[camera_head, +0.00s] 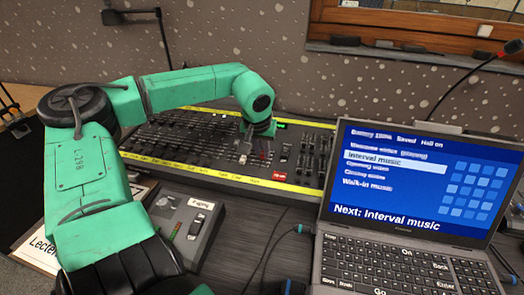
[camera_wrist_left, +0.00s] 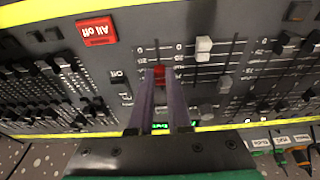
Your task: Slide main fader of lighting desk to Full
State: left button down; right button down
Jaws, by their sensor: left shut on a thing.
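The lighting desk (camera_head: 205,178) lies along the back of the table, with yellow strips on its front and rear edges. The red-capped fader (camera_wrist_left: 160,75) sits between the fingertips of my left gripper (camera_wrist_left: 160,80), which is shut on it. Its 0 mark is at the front end of the scale; the cap stands some way back from there. My right gripper is not in view.
A red "All off" button (camera_wrist_left: 97,32) lies close to the held fader, towards the front. Several black faders (camera_wrist_left: 55,68) are around. A grey paging box (camera_head: 187,222) and an open laptop (camera_head: 400,225) stand in front of the desk.

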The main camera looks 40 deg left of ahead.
pick_arm(q)
jog(key=shift+w+a+r, duration=0.1)
jog(key=shift+w+a, duration=0.25)
jog(key=shift+w, duration=0.25)
jog(key=shift+w+a+r, duration=0.1)
jog(key=shift+w+a, duration=0.25)
jog(key=shift+w, duration=0.25)
jog(key=c, duration=1.1)
grip_release()
jog(key=shift+f, duration=0.1)
notch_tip(320, 180, up, 2)
jog(key=shift+r+p, duration=0.25)
jog(key=shift+p, duration=0.65)
jog(key=v, duration=1.4)
jog(key=shift+s+d+r, duration=0.1)
jog(key=shift+r, duration=0.2)
